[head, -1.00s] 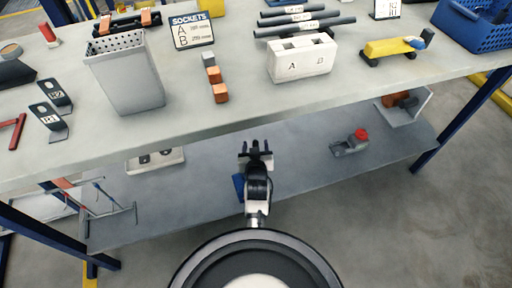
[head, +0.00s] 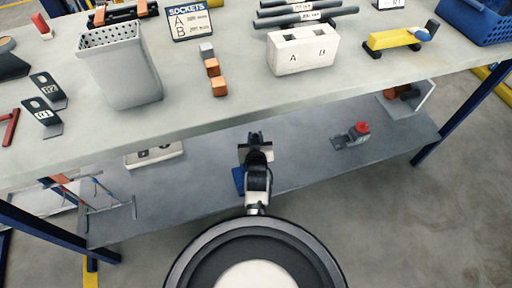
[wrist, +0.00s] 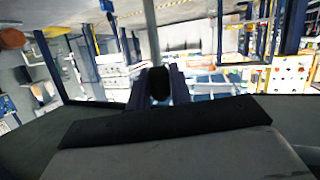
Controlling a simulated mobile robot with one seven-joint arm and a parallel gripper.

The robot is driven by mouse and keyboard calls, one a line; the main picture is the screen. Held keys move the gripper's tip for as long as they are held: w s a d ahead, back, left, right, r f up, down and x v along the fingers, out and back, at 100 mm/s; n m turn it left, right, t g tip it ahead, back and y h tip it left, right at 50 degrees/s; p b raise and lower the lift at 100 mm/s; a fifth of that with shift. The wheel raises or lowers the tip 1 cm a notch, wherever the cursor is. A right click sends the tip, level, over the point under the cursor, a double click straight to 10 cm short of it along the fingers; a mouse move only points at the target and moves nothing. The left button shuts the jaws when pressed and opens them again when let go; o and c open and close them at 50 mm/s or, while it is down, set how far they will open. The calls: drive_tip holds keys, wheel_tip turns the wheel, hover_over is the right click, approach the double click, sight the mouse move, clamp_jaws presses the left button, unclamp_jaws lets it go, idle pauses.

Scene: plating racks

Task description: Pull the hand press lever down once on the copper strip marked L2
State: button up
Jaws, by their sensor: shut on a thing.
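My gripper (head: 255,136) is below the bench's front edge, over the lower shelf. In the wrist view my gripper (wrist: 161,86) is shut on a dark rounded grip (wrist: 159,84), apparently the hand press lever's handle. A thin grey rod (wrist: 152,35) rises behind it. The press body is not clear in the head view. Two black angled plates with small white labels, the front plate (head: 42,117) and the rear plate (head: 49,90), stand on the bench at left. No copper strip marked L2 can be made out.
The bench top (head: 300,105) carries a grey perforated bin (head: 122,75), a white A/B block (head: 302,52), copper-coloured cubes (head: 219,86) and a yellow tool (head: 395,39). On the lower shelf (head: 310,165) is a red-topped device (head: 352,134). A rack (head: 110,205) stands at left.

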drive_tip(key=shift+s, duration=0.15)
drive_tip(key=shift+o, duration=0.2)
drive_tip(key=shift+s+d+f, duration=0.1)
drive_tip(key=shift+s+d, duration=0.15)
drive_tip(key=shift+s, duration=0.4)
drive_tip(key=shift+s+d+f, duration=0.1)
drive_tip(key=shift+s+d, duration=0.15)
drive_tip(key=shift+s, duration=0.35)
drive_tip(key=shift+s+f, duration=0.1)
drive_tip(key=shift+s, duration=0.05)
